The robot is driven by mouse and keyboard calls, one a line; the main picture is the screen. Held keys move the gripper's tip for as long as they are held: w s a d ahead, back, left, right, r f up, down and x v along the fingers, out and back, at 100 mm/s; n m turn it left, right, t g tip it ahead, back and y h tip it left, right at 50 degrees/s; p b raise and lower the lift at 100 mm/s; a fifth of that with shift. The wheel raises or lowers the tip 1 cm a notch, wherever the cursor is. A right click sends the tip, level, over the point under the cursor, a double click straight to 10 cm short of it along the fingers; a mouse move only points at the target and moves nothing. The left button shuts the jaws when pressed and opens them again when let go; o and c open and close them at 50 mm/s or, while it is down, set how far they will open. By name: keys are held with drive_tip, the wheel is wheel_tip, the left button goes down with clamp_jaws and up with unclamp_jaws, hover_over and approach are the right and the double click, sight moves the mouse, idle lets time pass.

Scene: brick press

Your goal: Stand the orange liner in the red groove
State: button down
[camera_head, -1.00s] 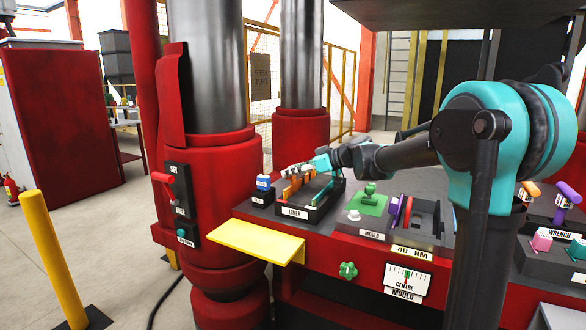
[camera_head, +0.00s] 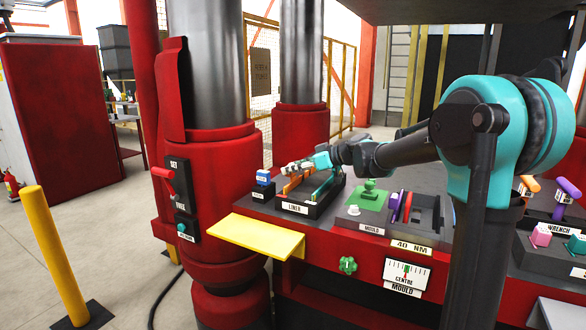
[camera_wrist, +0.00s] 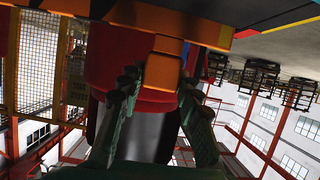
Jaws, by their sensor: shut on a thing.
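The orange liner (camera_head: 294,182) is in the black tray labelled LINER (camera_head: 295,208) at the left of the red bench. My gripper (camera_head: 299,169) is over the tray with its fingers shut on the liner. In the wrist view the liner (camera_wrist: 166,68) shows as an orange block between the dark fingertips (camera_wrist: 160,82). Its lower part is hidden. The mould (camera_head: 425,213) is to the right of the tray. A red strip (camera_head: 407,208), which looks like the red groove, shows there beside an upright purple piece (camera_head: 395,206). The groove's inside is hard to make out.
A small blue-topped block (camera_head: 263,178) is left of the tray. A yellow shelf (camera_head: 255,237) juts out in front. A thick red-based press column (camera_head: 212,185) stands at the left.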

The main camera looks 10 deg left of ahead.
drive_tip(key=c, duration=1)
unclamp_jaws()
drive_tip(key=shift+f, duration=0.1)
drive_tip(key=v, duration=1.2)
wheel_tip(320, 180, up, 7)
drive_tip(key=shift+r, duration=0.1)
